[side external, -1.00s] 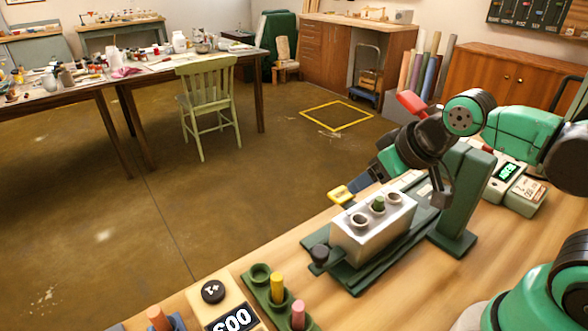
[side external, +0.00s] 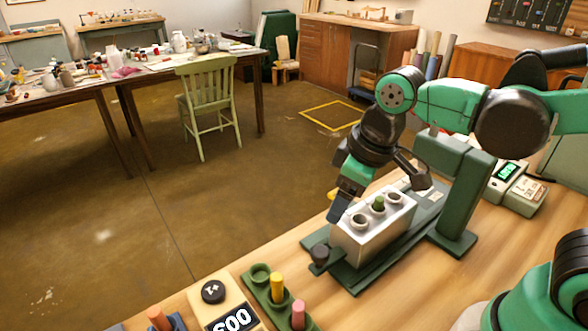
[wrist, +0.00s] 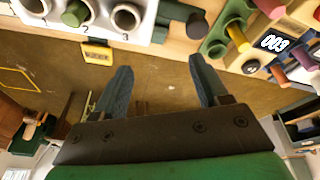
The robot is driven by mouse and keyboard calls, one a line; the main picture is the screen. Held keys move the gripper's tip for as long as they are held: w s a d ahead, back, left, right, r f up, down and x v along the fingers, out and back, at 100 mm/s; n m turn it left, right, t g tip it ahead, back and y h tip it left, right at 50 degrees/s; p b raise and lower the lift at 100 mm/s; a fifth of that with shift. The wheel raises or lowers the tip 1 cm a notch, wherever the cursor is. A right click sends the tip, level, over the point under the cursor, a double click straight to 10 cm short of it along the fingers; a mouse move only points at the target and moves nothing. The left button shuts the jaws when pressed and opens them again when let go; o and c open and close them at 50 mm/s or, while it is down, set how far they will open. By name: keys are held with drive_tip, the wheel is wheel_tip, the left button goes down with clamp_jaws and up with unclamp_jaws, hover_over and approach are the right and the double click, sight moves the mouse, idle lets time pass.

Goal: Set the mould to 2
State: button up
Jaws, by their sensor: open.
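The mould (side external: 372,235) is a silver block with three round holes in its top, mounted on a green base (side external: 350,285). A green stick (side external: 379,203) stands in the middle hole; the outer two look empty. The wrist view shows the mould's white face (wrist: 105,28) at the top left, with a "2" by the green stick's hole. A black knob (side external: 319,253) sits at the base's near left end. My gripper (side external: 335,218) points down beside the mould's left end, above the knob. In the wrist view my gripper (wrist: 160,70) is open, nothing between its fingers.

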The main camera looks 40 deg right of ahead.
sight(321, 250)
drive_tip(key=a+n+g, duration=0.1)
drive_tip(key=a+f+n+g, duration=0.1)
drive_tip(key=a, duration=0.1)
drive_tip(key=a+n+g, duration=0.1)
drive_tip(key=n, duration=0.1)
drive_tip(key=shift+s+a+f+h, duration=0.2)
drive_tip(key=shift+s+f+h, duration=0.05)
drive_tip(key=shift+h, duration=0.05)
drive_tip(key=shift+f, duration=2.75)
drive_tip(key=shift+c, duration=0.2)
clamp_jaws()
